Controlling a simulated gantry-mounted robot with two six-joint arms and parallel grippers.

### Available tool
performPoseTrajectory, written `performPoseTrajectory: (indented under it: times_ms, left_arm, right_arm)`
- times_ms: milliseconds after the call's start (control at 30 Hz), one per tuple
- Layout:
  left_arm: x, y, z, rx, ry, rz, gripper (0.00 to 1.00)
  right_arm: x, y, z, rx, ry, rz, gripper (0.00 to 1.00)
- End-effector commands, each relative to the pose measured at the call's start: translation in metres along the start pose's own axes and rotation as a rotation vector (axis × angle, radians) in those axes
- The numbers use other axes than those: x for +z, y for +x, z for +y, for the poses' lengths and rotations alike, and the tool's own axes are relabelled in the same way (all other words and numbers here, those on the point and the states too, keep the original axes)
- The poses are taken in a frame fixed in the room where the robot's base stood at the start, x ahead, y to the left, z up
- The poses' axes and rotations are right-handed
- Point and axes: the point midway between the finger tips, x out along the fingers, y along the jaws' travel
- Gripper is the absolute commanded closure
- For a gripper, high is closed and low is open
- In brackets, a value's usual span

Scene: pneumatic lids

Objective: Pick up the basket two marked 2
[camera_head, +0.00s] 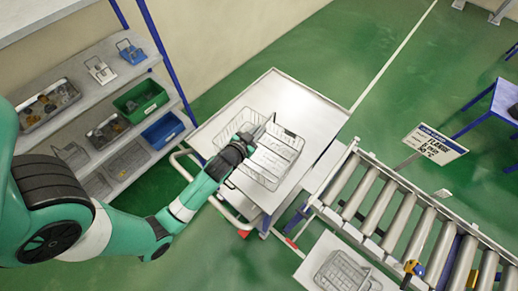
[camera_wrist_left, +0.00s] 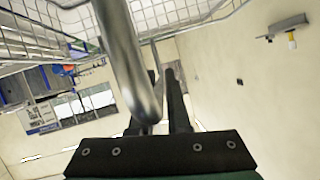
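A wire basket (camera_head: 270,158) sits on the grey cart top (camera_head: 300,92) in the head view, with its handle raised. My left gripper (camera_head: 246,136) is at the basket's near upper side, by the handle. In the left wrist view the two dark fingers (camera_wrist_left: 168,95) are close together at the metal handle bar (camera_wrist_left: 122,50) and appear shut on it. The basket's wire mesh (camera_wrist_left: 170,12) fills the top of that view. A second wire basket (camera_head: 342,272) stands on a white surface at the bottom. No number is readable on either basket. My right gripper is not in view.
A shelf (camera_head: 95,75) with bins, including a green bin (camera_head: 140,100), stands at the left. A roller conveyor (camera_head: 400,215) and a sign (camera_head: 435,145) are at the right. Open green floor lies behind the cart.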

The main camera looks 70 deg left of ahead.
Motion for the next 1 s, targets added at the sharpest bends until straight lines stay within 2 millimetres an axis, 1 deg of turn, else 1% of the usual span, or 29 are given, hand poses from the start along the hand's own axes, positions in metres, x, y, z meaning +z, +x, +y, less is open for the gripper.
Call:
performPoseTrajectory:
  times_ms: [33,67,1000]
  left_arm:
    - [0.0001,-0.0001,0.0,0.0,0.0,0.0,0.96]
    - [0.0001,-0.0001,0.0,0.0,0.0,0.0,1.0]
    - [-0.0002,-0.0003,0.0,0.0,0.0,0.0,1.0]
  right_arm:
    - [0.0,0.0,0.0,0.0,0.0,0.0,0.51]
    - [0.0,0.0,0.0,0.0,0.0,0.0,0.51]
    - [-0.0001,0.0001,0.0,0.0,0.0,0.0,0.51]
